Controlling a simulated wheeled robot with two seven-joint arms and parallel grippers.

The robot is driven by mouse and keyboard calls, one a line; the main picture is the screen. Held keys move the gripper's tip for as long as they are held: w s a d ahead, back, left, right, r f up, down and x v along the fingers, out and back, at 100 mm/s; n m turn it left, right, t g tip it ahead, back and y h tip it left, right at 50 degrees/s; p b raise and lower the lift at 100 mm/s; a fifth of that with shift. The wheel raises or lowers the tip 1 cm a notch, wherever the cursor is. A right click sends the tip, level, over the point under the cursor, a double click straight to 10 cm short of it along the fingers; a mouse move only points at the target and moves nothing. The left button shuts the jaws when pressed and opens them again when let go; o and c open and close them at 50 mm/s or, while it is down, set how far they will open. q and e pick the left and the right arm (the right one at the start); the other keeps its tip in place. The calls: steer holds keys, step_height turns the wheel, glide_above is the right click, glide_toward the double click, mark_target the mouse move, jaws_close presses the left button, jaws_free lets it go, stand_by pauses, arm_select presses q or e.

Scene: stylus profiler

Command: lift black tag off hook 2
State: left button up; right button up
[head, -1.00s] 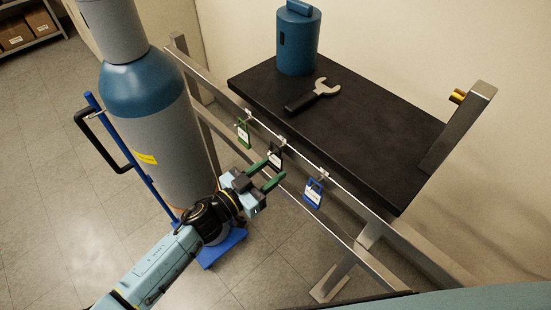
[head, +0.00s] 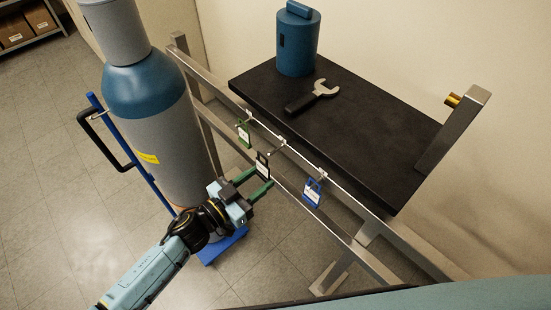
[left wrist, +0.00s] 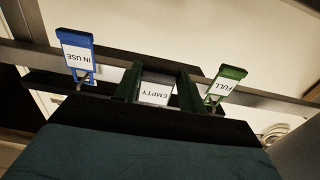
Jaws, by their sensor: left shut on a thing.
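The black tag (head: 263,166) has a white label and stands between the green fingers of my left gripper (head: 260,178), which is shut on it. In the left wrist view the tag (left wrist: 157,92) reads EMPTY between the gripper's fingers (left wrist: 158,82). The tag is just out in front of the middle hook (head: 281,143); I cannot tell whether its loop still touches the hook tip. The green tag (head: 243,133), marked FULL, hangs on the hook to the left. The blue tag (head: 313,192), marked IN USE, hangs on the hook to the right. My right gripper is out of view.
The hooks sit on a metal rail (head: 352,217) along the front of a black bench top (head: 365,125). A wrench (head: 314,96) and a blue canister (head: 297,45) are on the bench. A large gas cylinder (head: 150,100) on a blue cart stands close to the left.

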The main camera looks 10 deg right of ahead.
mark_target(261, 178)
arm_select(q)
steer(key=shift+p+v, duration=0.65)
steer(key=shift+v, duration=1.4)
